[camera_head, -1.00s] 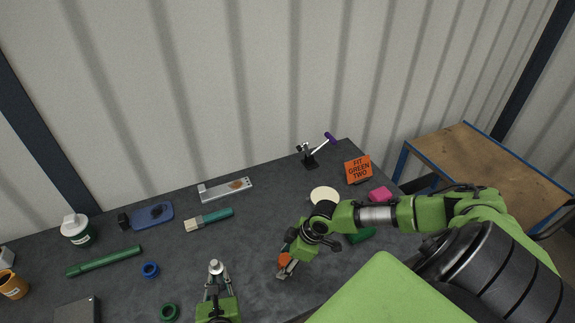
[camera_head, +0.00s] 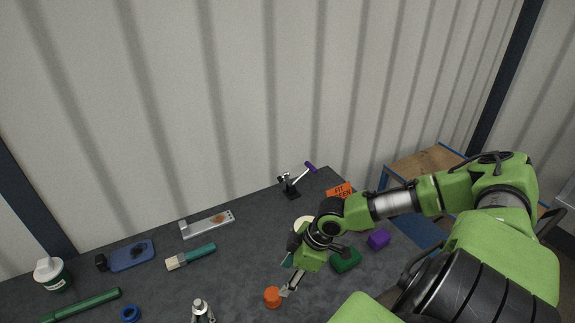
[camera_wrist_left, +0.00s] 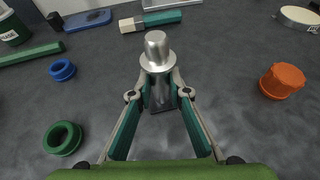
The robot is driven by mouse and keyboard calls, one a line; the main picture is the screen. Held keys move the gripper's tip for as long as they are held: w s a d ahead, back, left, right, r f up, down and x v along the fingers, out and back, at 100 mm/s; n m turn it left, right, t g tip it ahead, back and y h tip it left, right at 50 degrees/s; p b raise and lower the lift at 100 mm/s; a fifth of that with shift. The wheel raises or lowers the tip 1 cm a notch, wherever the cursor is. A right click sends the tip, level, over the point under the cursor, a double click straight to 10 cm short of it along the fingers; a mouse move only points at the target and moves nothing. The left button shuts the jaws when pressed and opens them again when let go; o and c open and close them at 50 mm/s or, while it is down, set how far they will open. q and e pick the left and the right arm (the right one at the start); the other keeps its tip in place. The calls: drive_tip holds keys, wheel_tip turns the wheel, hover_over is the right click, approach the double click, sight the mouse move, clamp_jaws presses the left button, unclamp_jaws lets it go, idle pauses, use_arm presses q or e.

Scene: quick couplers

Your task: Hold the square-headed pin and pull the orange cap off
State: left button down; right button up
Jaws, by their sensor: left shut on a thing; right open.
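A silver pin (camera_wrist_left: 158,55) stands upright in my left gripper (camera_wrist_left: 160,88), its round stepped end up and bare. The gripper is shut on it; a dark square part shows low between the fingers. In the head view the pin (camera_head: 199,308) is at the bottom edge, and most of the left gripper is cut off. The orange cap (camera_head: 272,297) is apart from the pin, to its right on the dark table; it also shows in the left wrist view (camera_wrist_left: 283,81). My right gripper (camera_head: 287,275) is open and empty, just right of the cap.
A blue ring (camera_wrist_left: 62,70) and a green ring (camera_wrist_left: 63,138) lie left of the pin. A brush (camera_head: 190,257), a metal bracket (camera_head: 207,224) and a toggle clamp (camera_head: 292,188) lie behind. Green (camera_head: 345,260) and purple (camera_head: 379,239) blocks are right of my right gripper.

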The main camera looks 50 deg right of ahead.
use_arm(q)
drive_tip(key=shift+s+a+f, duration=0.1)
drive_tip(key=shift+s+f, duration=0.1)
drive_tip(key=shift+f, duration=0.1)
drive_tip(key=c, duration=1.8)
unclamp_jaws()
drive_tip(key=shift+w+r, duration=0.1)
drive_tip(key=shift+w, duration=0.05)
drive_tip(key=shift+r, duration=0.1)
drive_tip(key=v, duration=1.2)
